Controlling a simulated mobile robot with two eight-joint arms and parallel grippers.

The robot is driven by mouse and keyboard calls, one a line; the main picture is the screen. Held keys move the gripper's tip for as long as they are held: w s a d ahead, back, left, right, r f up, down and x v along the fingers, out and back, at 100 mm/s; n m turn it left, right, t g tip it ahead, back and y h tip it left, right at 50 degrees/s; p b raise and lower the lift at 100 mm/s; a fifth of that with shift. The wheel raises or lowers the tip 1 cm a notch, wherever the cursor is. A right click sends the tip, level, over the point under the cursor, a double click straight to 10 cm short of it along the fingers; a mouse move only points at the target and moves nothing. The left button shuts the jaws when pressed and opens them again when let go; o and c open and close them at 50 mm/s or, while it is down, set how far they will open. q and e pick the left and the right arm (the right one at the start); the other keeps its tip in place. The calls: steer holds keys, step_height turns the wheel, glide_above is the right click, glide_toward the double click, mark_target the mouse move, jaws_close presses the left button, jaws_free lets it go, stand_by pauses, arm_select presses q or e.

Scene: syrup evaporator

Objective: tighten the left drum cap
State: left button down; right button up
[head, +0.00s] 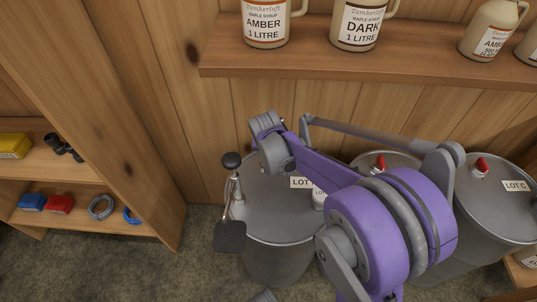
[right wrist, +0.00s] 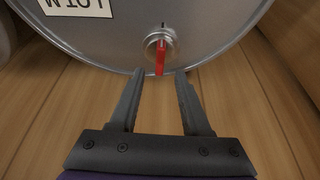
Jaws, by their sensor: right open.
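The left drum (head: 268,225) is a grey metal drum with a label starting LOT on its lid. Its cap is hidden behind my right arm in the head view. In the right wrist view, a round metal cap (right wrist: 158,40) with a red handle (right wrist: 160,61) sits near the lid's rim, beside a label seen upside down. My right gripper (right wrist: 158,75) is open and empty. Its two fingers point at the cap, with the red handle's end lying between and just beyond the fingertips. The right gripper's fingers are hidden in the head view.
A pump with a black knob (head: 231,160) stands at the left drum's left side. Two more drums with red-handled caps, middle (head: 400,160) and right (head: 505,207), stand to the right. A wall shelf (head: 330,62) with syrup jugs is above. A low shelf (head: 85,171) holds small items.

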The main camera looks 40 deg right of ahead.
steer(key=v, duration=0.5)
steer(key=shift+p, duration=0.35)
steer(key=s+a+r+n+t+y+p, duration=0.1)
steer(key=s+a+r+n+p, duration=0.3)
steer(key=s+a, duration=0.4)
steer(key=s+a+r+n+t+y+p, duration=0.1)
steer(key=s+a+r+n+p, duration=0.3)
steer(key=s+a, duration=0.4)
steer(key=shift+s+a+r+y+p, duration=0.25)
steer(key=shift+r+y+p, duration=0.25)
steer(key=shift+r+p, duration=0.4)
steer(key=shift+f, duration=0.15)
